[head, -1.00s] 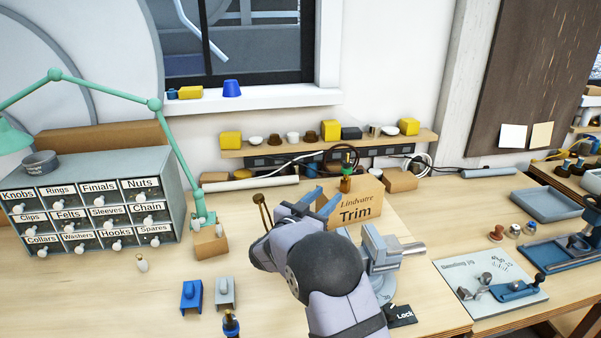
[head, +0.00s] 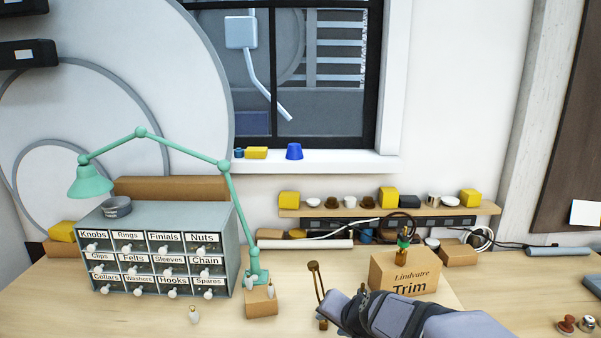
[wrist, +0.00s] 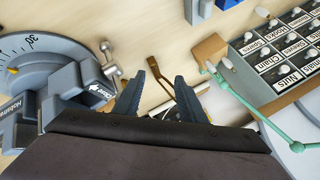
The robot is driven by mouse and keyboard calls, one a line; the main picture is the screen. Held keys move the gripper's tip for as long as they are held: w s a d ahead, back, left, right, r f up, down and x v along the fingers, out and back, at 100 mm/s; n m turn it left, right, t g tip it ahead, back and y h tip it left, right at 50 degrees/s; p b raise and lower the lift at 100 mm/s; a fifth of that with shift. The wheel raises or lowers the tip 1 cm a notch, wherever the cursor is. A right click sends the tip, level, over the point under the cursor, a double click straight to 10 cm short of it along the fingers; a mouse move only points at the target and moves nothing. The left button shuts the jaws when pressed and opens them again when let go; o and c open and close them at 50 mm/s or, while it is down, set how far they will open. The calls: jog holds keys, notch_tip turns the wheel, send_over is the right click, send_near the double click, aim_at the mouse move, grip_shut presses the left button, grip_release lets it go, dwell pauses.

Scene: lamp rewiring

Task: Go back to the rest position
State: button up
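My gripper shows in the wrist view (wrist: 160,78) with its two dark fingers spread apart and nothing seen between the tips. A brass forked stand (wrist: 158,66) shows beyond the fingertips, apart from them as far as I can tell. In the head view my arm reaches in from the bottom right, and its gripper end lies low in the picture, partly cut off. The brass stand (head: 315,280) stands just left of it. The Trim box (head: 405,275) stands behind my arm.
A drawer cabinet (head: 160,255) and a green lamp (head: 228,200) stand at the left. A shelf (head: 385,211) with small parts runs along the wall. In the wrist view, a grey dial device (wrist: 45,60) sits close at the left.

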jog(key=s+d+f+n+g+b, duration=0.1)
jog(key=s+f, duration=0.3)
jog(key=s, duration=0.4)
jog(key=s+d+f+n+g+h+b, duration=0.1)
jog(key=s+d+f+n+g, duration=0.2)
jog(key=s, duration=0.6)
jog(key=s+d+f+n+g+h+b, duration=0.1)
jog(key=s+d+f+n+g, duration=0.1)
jog(key=s+f, duration=0.5)
jog(key=shift+s+d+f+g, duration=0.15)
jog(key=shift+s+d+g, duration=0.6)
jog(key=shift+g, duration=0.25)
jog(key=shift+w, duration=0.1)
